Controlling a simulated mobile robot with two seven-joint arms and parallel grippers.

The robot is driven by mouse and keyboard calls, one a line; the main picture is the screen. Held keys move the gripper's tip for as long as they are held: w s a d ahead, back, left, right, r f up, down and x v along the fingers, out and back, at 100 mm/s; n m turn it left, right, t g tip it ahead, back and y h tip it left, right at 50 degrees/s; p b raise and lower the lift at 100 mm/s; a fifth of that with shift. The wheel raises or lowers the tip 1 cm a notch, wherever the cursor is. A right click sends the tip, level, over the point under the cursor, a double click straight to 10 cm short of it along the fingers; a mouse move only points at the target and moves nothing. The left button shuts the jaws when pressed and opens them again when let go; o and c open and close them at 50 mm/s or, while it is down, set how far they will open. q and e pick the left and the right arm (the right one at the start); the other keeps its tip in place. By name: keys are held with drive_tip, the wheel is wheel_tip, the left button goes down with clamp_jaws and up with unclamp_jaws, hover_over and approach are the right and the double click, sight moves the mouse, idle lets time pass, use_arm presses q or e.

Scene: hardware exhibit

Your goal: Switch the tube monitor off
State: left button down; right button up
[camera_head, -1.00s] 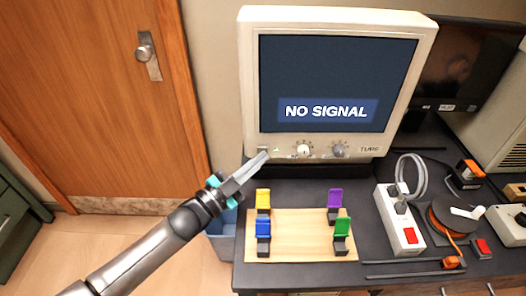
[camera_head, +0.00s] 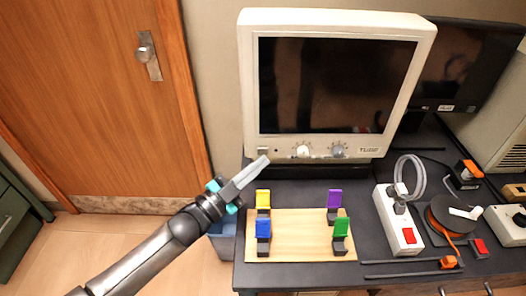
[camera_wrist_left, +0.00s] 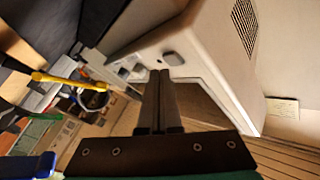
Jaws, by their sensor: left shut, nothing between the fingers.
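The tube monitor (camera_head: 330,85) stands at the back of the dark table, a beige box with a screen that is now dark and blank. Its lower front strip has a small square button (camera_head: 263,151) at the left and two round knobs, a light one (camera_head: 303,151) and a grey one (camera_head: 338,150). My left gripper (camera_head: 264,160) is shut and empty, its fingertips just below and in front of the square button. In the left wrist view the shut fingers (camera_wrist_left: 160,75) point toward the monitor's front strip; I cannot tell whether they touch it. My right gripper is not in view.
A wooden board (camera_head: 300,246) with several coloured clips lies in front of the monitor. A power strip (camera_head: 400,220) and an orange cable reel (camera_head: 450,220) are to the right. A dark flat monitor (camera_head: 460,70) stands behind. A blue bin (camera_head: 223,240) is left of the table.

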use_arm(q)
drive_tip(key=s+p, duration=0.2)
drive_tip(key=s, duration=0.1)
drive_tip(key=shift+s+r, duration=0.15)
drive_tip(key=shift+s, duration=0.05)
drive_tip(key=shift+s+p, duration=0.6)
drive_tip(key=shift+s, duration=0.65)
